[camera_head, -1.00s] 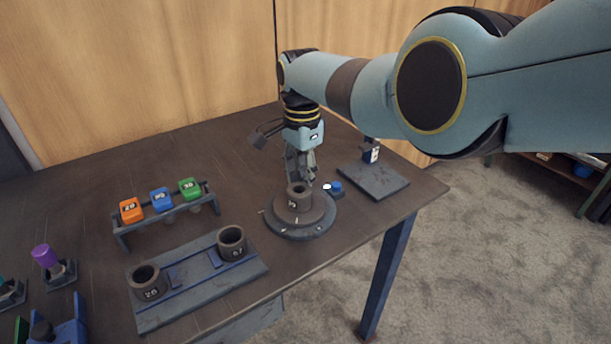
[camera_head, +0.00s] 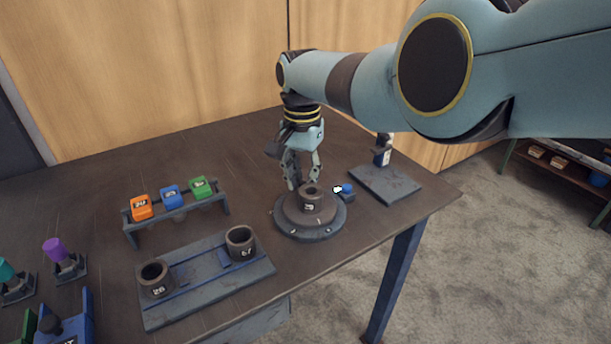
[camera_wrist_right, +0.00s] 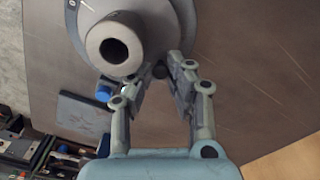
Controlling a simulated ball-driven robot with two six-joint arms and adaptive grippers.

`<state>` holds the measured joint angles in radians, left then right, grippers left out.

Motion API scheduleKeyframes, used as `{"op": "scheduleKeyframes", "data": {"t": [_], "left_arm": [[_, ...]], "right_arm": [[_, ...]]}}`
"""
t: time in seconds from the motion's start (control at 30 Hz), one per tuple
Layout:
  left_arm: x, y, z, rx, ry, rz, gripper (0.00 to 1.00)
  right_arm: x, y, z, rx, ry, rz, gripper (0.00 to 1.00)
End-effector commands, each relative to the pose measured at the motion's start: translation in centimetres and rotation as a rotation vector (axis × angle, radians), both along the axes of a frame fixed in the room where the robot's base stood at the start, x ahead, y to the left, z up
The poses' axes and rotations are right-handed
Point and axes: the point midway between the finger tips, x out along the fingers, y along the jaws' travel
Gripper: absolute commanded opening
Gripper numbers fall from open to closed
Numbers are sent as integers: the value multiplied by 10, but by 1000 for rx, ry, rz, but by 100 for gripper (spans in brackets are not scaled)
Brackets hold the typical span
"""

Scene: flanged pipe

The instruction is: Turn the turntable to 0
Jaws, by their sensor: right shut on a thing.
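The turntable (camera_head: 331,226) is a dark round disc near the table's right side, with a short grey pipe (camera_head: 311,196) upright at its middle. The pipe's label seems to read 29. In the right wrist view the turntable (camera_wrist_right: 172,18) shows at the top, with a 0 mark near its left edge and the pipe's open bore. My right gripper (camera_head: 304,182) is at the disc's far side, behind the pipe. My left gripper is not seen.
A blue-and-white piece (camera_head: 346,189) sits close to the turntable's right. A flat grey plate (camera_head: 388,186) lies further right. A base with two pipes (camera_head: 205,284) and a rack of coloured blocks (camera_head: 178,214) stand left. The table's front edge is near.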

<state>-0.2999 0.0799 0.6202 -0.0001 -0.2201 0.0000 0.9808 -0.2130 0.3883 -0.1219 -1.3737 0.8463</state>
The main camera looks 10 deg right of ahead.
Motion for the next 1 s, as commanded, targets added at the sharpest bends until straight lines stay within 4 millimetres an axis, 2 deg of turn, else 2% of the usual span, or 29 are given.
{"op": "scheduleKeyframes", "data": {"t": [0.5,1.0], "left_arm": [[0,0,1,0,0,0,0],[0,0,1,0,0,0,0]], "right_arm": [[0,9,2,0,-6,186,0],[-1,11,2,2,-6,225,0]]}}
